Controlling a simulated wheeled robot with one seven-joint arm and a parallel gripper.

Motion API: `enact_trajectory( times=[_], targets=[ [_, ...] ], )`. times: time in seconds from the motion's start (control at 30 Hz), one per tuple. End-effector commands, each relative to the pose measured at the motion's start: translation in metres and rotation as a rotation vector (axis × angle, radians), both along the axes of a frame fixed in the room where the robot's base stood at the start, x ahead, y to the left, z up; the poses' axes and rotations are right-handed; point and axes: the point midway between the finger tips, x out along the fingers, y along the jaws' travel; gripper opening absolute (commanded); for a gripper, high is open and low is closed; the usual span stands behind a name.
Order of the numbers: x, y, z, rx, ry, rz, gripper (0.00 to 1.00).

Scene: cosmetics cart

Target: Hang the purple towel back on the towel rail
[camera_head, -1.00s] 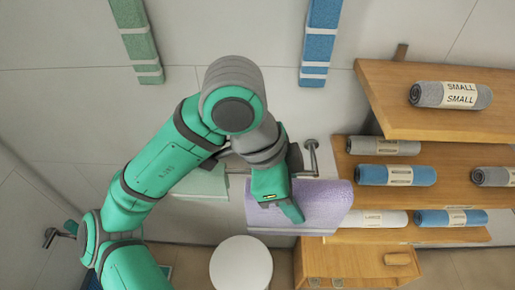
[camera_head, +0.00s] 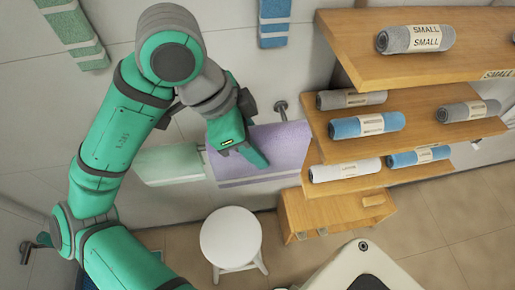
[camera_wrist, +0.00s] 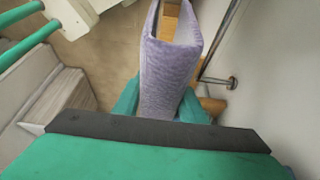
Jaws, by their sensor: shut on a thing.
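The purple towel (camera_head: 285,143) hangs folded from my gripper (camera_head: 256,160), in front of the wall and just right of the pale green towel. My gripper is shut on it; in the wrist view, teal fingers flank the purple towel (camera_wrist: 168,70). The towel rail shows as a metal bar (camera_wrist: 220,42) along the wall, right of the towel in the wrist view, with a round wall mount. In the head view, a rail mount (camera_head: 281,106) shows above the towel. The towel looks beside the bar; contact is unclear, and my gripper partly covers it.
The pale green towel (camera_head: 168,165) hangs at the left. Wooden shelves (camera_head: 440,62) with rolled towels stand close at the right. A white round stool (camera_head: 231,237) stands below on the floor, and a low wooden unit (camera_head: 335,212) stands under the shelves.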

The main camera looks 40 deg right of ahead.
Motion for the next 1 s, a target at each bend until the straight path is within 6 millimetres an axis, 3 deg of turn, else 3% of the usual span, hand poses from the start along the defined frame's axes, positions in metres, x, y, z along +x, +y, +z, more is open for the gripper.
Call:
enact_trajectory(
  times=[1.0],
  targets=[
    [0.074,-0.046,0.000,0.001,0.002,-0.001,0.08]
  ],
)
